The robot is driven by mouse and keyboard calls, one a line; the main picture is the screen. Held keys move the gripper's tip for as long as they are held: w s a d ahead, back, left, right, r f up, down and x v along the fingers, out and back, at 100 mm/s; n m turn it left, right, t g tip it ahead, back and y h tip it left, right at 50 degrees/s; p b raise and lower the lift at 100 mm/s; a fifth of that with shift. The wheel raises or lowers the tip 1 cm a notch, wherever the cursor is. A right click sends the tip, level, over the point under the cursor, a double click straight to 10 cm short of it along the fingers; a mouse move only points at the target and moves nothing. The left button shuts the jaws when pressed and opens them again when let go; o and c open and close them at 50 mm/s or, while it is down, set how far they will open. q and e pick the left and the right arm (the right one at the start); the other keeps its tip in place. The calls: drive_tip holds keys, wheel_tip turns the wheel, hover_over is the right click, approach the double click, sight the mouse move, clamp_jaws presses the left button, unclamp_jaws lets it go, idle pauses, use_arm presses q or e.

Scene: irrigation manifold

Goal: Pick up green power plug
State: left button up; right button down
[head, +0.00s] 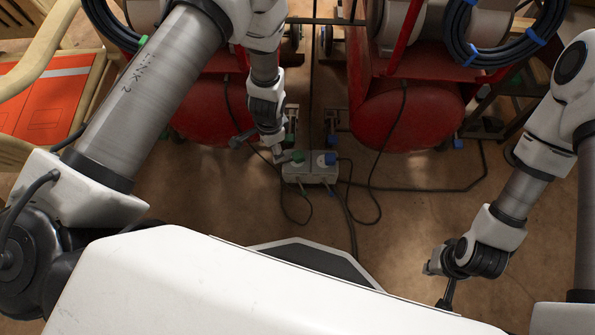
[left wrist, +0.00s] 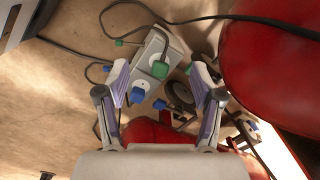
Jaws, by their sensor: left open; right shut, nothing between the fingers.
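The green power plug (head: 298,156) sits on the grey-white power strip (head: 311,174) on the floor, beside a blue plug (head: 326,158). My left gripper (head: 258,148) is open and empty, just left of the green plug. In the left wrist view, the green plug (left wrist: 160,70) shows between the spread fingers of my left gripper (left wrist: 160,82), with the power strip (left wrist: 170,50) beyond. The blue plug (left wrist: 138,95) shows nearer the left finger. I cannot tell the exact height of the fingers above the plug. My right gripper (head: 446,297) is shut and empty, low at the right.
Two red tanks (head: 408,115) stand behind the strip, with coiled dark hoses (head: 505,35) above. Black cables (head: 375,190) run over the brown floor around the strip. A wooden chair (head: 40,50) with an orange folder (head: 55,100) stands at left. Floor right of the strip is mostly clear.

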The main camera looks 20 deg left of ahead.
sight(298, 154)
use_arm(q)
drive_tip(key=w+d+f+m+b, duration=0.1)
drive_tip(key=w+f+b, duration=0.1)
drive_tip(key=f, duration=0.1)
drive_tip(key=w+d+f+m+b, duration=0.1)
drive_tip(key=w+d+f+b, duration=0.1)
drive_tip(key=w, duration=0.1)
drive_tip(key=w+d+f+m+b, duration=0.1)
drive_tip(key=w+f+b, duration=0.1)
drive_tip(key=f+b, duration=0.1)
drive_tip(key=shift+w+d+f+m, duration=0.15)
drive_tip(key=shift+d+f+m, duration=0.15)
drive_tip(key=shift+f, duration=0.05)
drive_tip(key=f+b, duration=0.1)
drive_tip(key=f, duration=0.1)
drive_tip(key=f+b, duration=0.2)
drive_tip(key=d+f+b, duration=0.1)
drive_tip(key=f+b, duration=0.1)
drive_tip(key=f, duration=0.1)
drive_tip(key=shift+a+r, duration=0.1)
drive_tip(key=shift+r, duration=0.1)
use_arm(e)
wheel_tip(298, 154, down, 16)
drive_tip(key=shift+r, duration=0.15)
use_arm(q)
clamp_jaws()
